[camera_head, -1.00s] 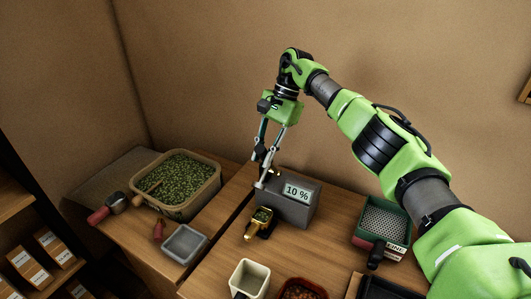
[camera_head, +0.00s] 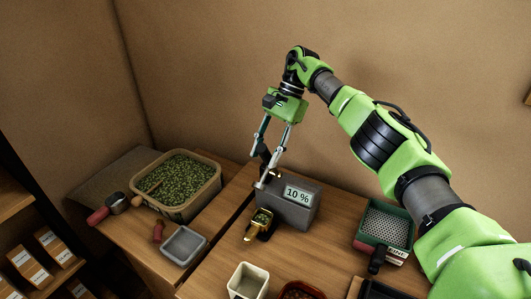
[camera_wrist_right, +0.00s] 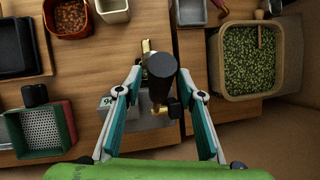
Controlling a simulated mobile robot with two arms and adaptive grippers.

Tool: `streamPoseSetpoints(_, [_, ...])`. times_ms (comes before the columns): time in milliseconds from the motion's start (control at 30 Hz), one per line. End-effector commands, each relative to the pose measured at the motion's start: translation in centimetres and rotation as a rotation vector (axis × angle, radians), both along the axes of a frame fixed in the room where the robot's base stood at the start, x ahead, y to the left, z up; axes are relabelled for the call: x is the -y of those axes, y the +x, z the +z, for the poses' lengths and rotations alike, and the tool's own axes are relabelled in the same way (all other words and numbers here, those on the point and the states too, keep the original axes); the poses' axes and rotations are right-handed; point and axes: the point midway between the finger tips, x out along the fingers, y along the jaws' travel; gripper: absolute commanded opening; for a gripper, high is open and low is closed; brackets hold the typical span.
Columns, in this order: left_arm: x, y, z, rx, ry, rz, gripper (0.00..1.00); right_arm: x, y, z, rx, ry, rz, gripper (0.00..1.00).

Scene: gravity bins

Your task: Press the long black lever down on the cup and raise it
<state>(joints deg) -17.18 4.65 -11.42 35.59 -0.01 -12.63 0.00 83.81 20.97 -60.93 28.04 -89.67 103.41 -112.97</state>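A grey press box (camera_head: 290,205) with a display reading 10 % stands on the wooden table in the head view. Its long black lever (camera_head: 264,153) stands up at its left side, partly hidden by my fingers; its dark round end (camera_wrist_right: 160,72) shows in the right wrist view. My right gripper (camera_head: 270,183) is open, pointing down, with one finger on each side of the lever. In the wrist view, gaps show between the gripper (camera_wrist_right: 160,82) fingers and the lever. A small brass cup (camera_head: 260,220) sits in front of the box, partly covered by a dark part.
A tan tub (camera_head: 180,213) of green beans stands at the left, with a grey tray (camera_head: 183,245) in front. A green and red grater-like box (camera_head: 386,226) is at the right. A white pot (camera_head: 248,281) and a red bowl (camera_head: 302,291) stand at the front.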

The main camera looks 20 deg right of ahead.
Motion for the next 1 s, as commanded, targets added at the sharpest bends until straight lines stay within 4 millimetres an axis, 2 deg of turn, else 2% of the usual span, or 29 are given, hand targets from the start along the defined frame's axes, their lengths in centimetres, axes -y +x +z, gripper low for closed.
streamPoseSetpoints(167, [-0.2, 0.1, 0.0, 0.003, 0.002, 0.001, 0.4, -0.1, 0.0, 0.1, 0.0, 0.0, 0.002, 0.36])
streamPoseSetpoints(267, [-0.1, 0.1, 0.0, 0.001, 0.002, 0.001, 0.4, -0.1, 0.1, 1.0, 0.002, 0.001, 0.002, 0.36])
streamPoseSetpoints(600, [0.0, -0.1, 0.0, 0.0, -0.001, 0.0, 0.4, 0.0, 0.1, 7.7, 0.002, 0.0, -0.001, 0.36])
streamPoseSetpoints(700, [0.1, -0.1, 0.0, -0.001, -0.001, 0.0, 0.4, 0.0, 0.1, 8.7, 0.001, 0.0, 0.0, 0.36])
streamPoseSetpoints(1000, [0.1, -0.1, 0.0, -0.001, -0.001, 0.0, 0.4, 0.1, 0.0, 9.9, -0.001, 0.001, 0.0, 0.36])
